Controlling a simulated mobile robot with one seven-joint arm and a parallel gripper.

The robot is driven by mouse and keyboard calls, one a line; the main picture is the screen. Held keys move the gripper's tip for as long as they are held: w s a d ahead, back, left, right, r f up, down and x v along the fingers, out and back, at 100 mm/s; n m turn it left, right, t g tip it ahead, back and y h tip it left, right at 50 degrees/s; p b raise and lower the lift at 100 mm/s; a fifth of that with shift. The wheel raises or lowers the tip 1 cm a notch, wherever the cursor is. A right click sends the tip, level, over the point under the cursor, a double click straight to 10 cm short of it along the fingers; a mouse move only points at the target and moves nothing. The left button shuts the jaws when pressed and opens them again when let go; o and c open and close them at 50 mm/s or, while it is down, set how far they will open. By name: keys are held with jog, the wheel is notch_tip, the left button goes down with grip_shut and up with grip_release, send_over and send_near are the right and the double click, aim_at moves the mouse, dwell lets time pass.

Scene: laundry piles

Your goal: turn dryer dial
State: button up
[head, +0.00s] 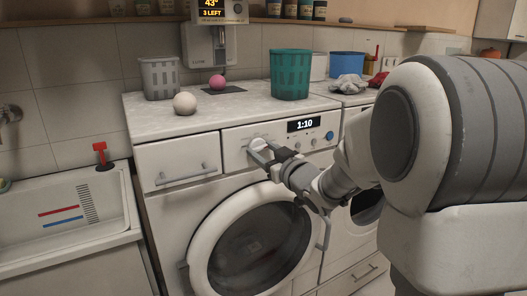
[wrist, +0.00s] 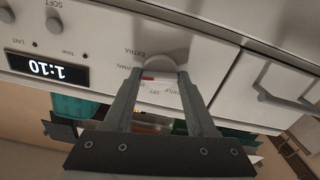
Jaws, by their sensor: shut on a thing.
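The white round dial (head: 257,143) sits on the left of the dryer's front panel, beside a dark display (head: 304,124) that reads 1:10. My gripper (head: 261,154) reaches it from the front right. In the wrist view, which shows the panel upside down, the fingers of my gripper (wrist: 159,76) lie on either side of the dial (wrist: 158,63) and are shut on it. A small red mark shows on the dial between the fingers. Printed labels surround the dial, some hidden by the fingers. The dryer (head: 170,225) has a round dark door, closed.
A blue knob (head: 330,135) is right of the display. A drawer with a bar handle (head: 186,174) is left of the dial. On top stand a grey basket (head: 159,78), white ball (head: 185,103), pink ball (head: 217,82) and green basket (head: 290,75). A sink (head: 65,215) is at left.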

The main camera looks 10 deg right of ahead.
jog(key=o, duration=1.4)
